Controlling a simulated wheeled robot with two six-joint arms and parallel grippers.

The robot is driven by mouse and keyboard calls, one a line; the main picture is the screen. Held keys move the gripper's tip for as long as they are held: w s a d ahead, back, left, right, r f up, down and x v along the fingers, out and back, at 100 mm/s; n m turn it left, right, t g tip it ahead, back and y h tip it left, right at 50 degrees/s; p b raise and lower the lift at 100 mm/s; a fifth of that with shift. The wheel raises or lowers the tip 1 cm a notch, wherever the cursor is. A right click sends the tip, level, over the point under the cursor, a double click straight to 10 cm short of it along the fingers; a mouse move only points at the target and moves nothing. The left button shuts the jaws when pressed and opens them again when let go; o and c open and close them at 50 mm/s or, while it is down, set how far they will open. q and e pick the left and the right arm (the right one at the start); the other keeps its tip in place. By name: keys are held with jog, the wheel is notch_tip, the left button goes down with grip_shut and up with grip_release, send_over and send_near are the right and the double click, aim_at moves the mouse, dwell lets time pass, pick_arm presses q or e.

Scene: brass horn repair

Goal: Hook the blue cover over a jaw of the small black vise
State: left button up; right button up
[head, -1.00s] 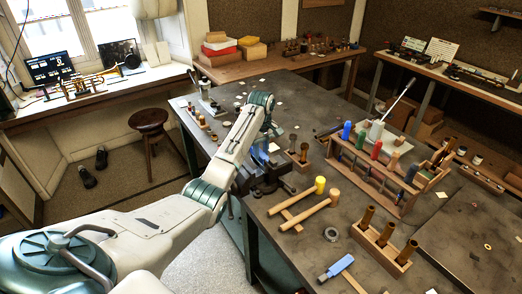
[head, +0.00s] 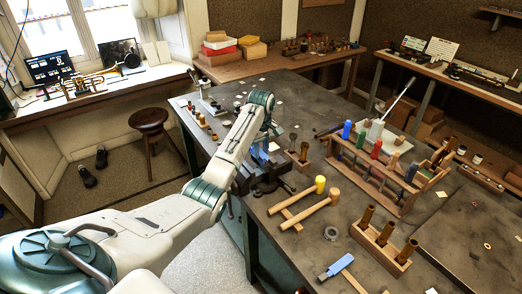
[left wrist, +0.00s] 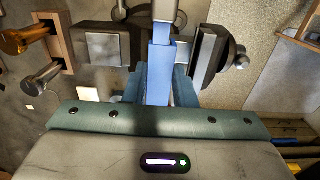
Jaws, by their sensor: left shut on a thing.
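The small black vise (head: 268,184) stands at the near left edge of the dark workbench. In the left wrist view its two dark jaw blocks, one on the left (left wrist: 103,48) and one on the right (left wrist: 207,52), stand apart. My left gripper (left wrist: 158,82) is shut on the blue cover (left wrist: 158,68), a narrow blue piece that lies between the two jaws in this picture. I cannot tell whether it touches either jaw. In the head view my left gripper (head: 257,160) is over the vise, partly hidden by its own arm. My right gripper is not in view.
Two mallets (head: 306,209) lie right of the vise. A small wooden block with pegs (head: 298,160) stands close behind it. A wooden tool rack (head: 375,178) and a block with brass tubes (head: 381,245) stand farther right.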

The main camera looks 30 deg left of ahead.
pick_arm(q)
jog(key=shift+f, duration=0.1)
jog(key=shift+f, duration=1.5)
dwell(0.4)
jog(key=o, duration=1.1)
